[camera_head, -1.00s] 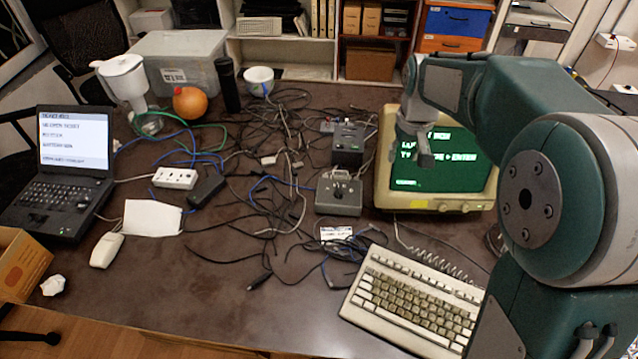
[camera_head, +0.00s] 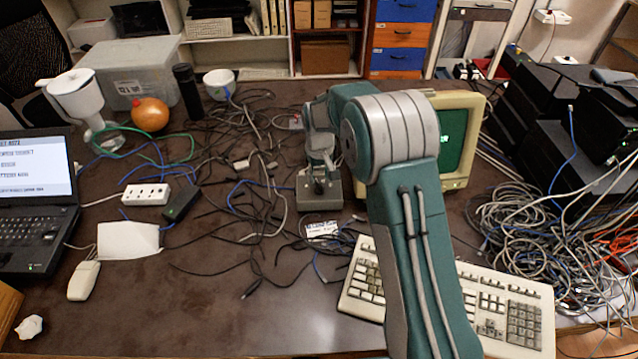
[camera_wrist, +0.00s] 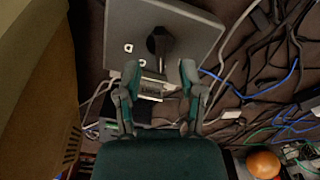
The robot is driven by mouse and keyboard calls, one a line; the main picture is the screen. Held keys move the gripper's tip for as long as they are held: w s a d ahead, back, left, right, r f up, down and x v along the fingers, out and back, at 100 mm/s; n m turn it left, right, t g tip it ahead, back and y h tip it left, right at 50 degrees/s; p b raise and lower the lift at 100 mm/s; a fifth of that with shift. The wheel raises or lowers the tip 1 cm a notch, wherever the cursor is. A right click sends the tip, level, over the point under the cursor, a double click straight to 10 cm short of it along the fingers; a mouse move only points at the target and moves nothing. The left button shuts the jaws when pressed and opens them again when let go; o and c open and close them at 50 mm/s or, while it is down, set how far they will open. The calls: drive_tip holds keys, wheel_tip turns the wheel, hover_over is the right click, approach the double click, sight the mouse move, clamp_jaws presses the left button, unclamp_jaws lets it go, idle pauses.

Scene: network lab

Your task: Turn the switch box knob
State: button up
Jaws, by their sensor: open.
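The switch box (camera_head: 318,194) is a grey box on the table, left of the monitor. Nothing is held. Whether a finger touches the box I cannot tell.
The monitor (camera_head: 466,135) stands close to the right of the box. The keyboard (camera_head: 510,300) lies in front of it. Tangled black cables (camera_head: 262,215) cover the table to the left. A network gear stack (camera_head: 545,165) with cables stands at the right.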

sight(319, 184)
drive_tip(key=f, duration=0.2)
drive_tip(key=shift+a+f, duration=0.35)
drive_tip(key=shift+f, duration=0.3)
drive_tip(key=shift+d+f, duration=0.15)
drive_tip(key=shift+d, duration=0.25)
drive_tip(key=c, duration=0.6)
drive_tip(key=shift+a, duration=0.15)
clamp_jaws()
